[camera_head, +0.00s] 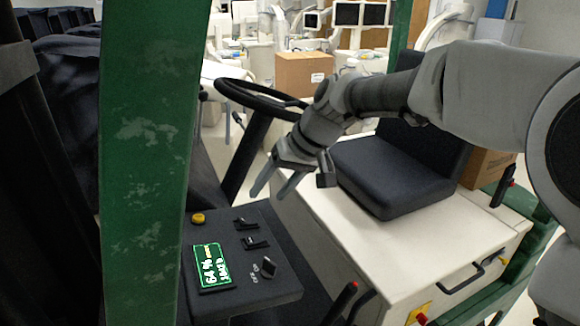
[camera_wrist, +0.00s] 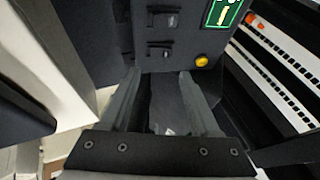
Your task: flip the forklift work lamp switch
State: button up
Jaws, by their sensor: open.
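The forklift's dark control panel (camera_head: 228,287) is at lower centre in the head view. It carries two black switches, an upper one (camera_head: 245,223) and a lower one (camera_head: 255,242), plus a separate lever-like control (camera_head: 268,267) with small marks beside it. I cannot tell which one is for the work lamp. The wrist view shows two black switches (camera_wrist: 165,20) (camera_wrist: 158,48) ahead of the fingertips. My gripper (camera_head: 270,194) is open and empty, above and beyond the panel's far edge, pointing down. Its fingers (camera_wrist: 159,76) appear apart from the switches.
The panel also bears a yellow button (camera_head: 198,218) and a green-lit display (camera_head: 213,267). A steering wheel (camera_head: 262,100) stands behind, a black seat (camera_head: 390,172) at right. A green post (camera_head: 145,180) rises left of the panel. A red-tipped lever (camera_head: 352,288) stands at right.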

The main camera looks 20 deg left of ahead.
jog(key=v, duration=0.8)
jog(key=s+d+f+m+t+h, duration=0.1)
jog(key=s+d, duration=0.3)
jog(key=d, duration=0.4)
jog(key=s+d+m+t+h, duration=0.2)
jog(key=s+d+h, duration=0.1)
jog(key=d, duration=0.5)
jog(key=shift+s+d+f+m, duration=0.35)
jog(key=shift+s+f+m, duration=0.05)
jog(key=shift+s, duration=0.45)
jog(key=s+d+f+m, duration=0.1)
jog(key=s+d, duration=0.2)
jog(key=s+d+f+m+t+h, duration=0.1)
jog(key=s+d+f, duration=0.1)
jog(key=s+d, duration=0.1)
jog(key=s+d+f+m+h, duration=0.1)
jog(key=s+d+f, duration=0.1)
jog(key=d, duration=0.3)
jog(key=shift+s+f+t, duration=0.15)
jog(key=shift+s+t, duration=0.25)
jog(key=shift+s, duration=0.5)
jog(key=shift+c, duration=0.3)
jog(key=shift+s+d+f, duration=0.1)
jog(key=shift+s, duration=0.05)
jog(key=shift+c, duration=0.7)
